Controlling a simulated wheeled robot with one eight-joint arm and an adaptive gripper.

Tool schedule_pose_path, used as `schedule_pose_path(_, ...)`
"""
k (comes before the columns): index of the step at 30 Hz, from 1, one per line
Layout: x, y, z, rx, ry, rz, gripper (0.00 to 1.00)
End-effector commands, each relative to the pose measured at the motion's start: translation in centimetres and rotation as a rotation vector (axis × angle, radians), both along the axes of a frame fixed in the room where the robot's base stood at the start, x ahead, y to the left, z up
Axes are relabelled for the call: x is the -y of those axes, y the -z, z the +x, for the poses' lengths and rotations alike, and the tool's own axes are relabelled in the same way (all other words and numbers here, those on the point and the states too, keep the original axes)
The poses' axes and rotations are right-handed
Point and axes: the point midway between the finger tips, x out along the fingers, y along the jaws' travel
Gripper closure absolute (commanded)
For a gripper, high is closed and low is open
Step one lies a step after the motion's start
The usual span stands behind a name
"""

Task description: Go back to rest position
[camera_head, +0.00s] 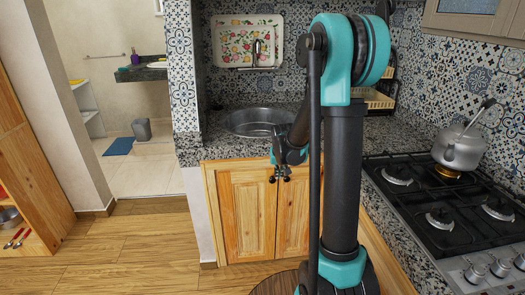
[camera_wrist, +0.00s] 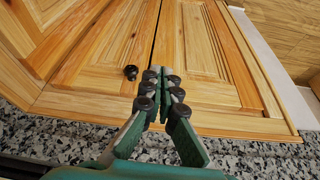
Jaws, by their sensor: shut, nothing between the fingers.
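My gripper (camera_head: 281,178) hangs in front of the wooden cabinet doors (camera_head: 246,215) below the sink, pointing downward. In the wrist view my gripper (camera_wrist: 163,72) has its fingertips together with nothing between them. Behind the fingers are the cabinet doors (camera_wrist: 105,75), closed, with a dark round knob (camera_wrist: 130,72) left of the fingertips. My arm hides part of the right door and the counter in the head view.
A round metal sink (camera_head: 258,121) is set in the speckled granite counter (camera_head: 190,150). A gas stove (camera_head: 440,205) with a kettle (camera_head: 459,148) stands at the right. A wooden shelf (camera_head: 30,165) stands at the far left. The wooden floor (camera_head: 140,240) between is clear.

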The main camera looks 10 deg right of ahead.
Motion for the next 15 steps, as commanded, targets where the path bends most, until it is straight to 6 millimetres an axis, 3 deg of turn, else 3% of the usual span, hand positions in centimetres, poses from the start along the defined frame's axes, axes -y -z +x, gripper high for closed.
schedule_pose_path(9,0.9,-2.7,-10.3,-0.003,-0.031,0.001,1.00)
schedule_pose_path(15,1.2,-2.9,-17.7,-0.004,-0.057,0.003,1.00)
